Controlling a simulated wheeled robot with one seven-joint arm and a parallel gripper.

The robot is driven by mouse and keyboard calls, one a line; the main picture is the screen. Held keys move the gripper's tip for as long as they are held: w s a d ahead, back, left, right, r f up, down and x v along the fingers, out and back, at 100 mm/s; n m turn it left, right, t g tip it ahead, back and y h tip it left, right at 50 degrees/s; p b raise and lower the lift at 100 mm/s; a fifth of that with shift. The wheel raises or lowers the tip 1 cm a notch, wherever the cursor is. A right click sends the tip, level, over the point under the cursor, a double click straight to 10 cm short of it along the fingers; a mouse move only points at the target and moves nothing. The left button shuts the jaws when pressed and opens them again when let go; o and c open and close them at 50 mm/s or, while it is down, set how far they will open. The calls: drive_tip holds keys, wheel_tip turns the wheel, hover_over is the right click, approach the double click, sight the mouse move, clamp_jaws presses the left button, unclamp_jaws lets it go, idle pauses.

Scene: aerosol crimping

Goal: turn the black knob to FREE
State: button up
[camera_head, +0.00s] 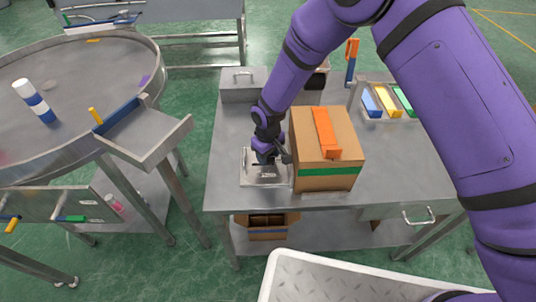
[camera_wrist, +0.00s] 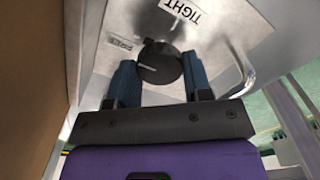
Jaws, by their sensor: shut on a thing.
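The black knob (camera_wrist: 160,63) is round and sits on a pale metal plate (camera_wrist: 222,35) in the wrist view. The plate bears a large TIGHT label (camera_wrist: 183,12) and a smaller label (camera_wrist: 120,43) that is too small to read surely. A faint light mark shows on the knob's face. My gripper (camera_wrist: 160,80) is shut on the knob, one blue-grey finger on each side. In the head view my gripper (camera_head: 266,157) is over the same plate (camera_head: 250,180) near the table's front edge, and it hides the knob.
A cardboard box (camera_head: 310,180) with an orange object (camera_head: 325,132) on top stands close to the right of my gripper. A metal box (camera_head: 238,92) stands behind. Coloured bins (camera_head: 385,100) are at the back right. The table between (camera_head: 400,160) is clear.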

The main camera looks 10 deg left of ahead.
drive_tip(key=o, duration=0.9)
wheel_tip(320, 180, up, 11)
drive_tip(key=shift+f, duration=0.1)
idle(0.5)
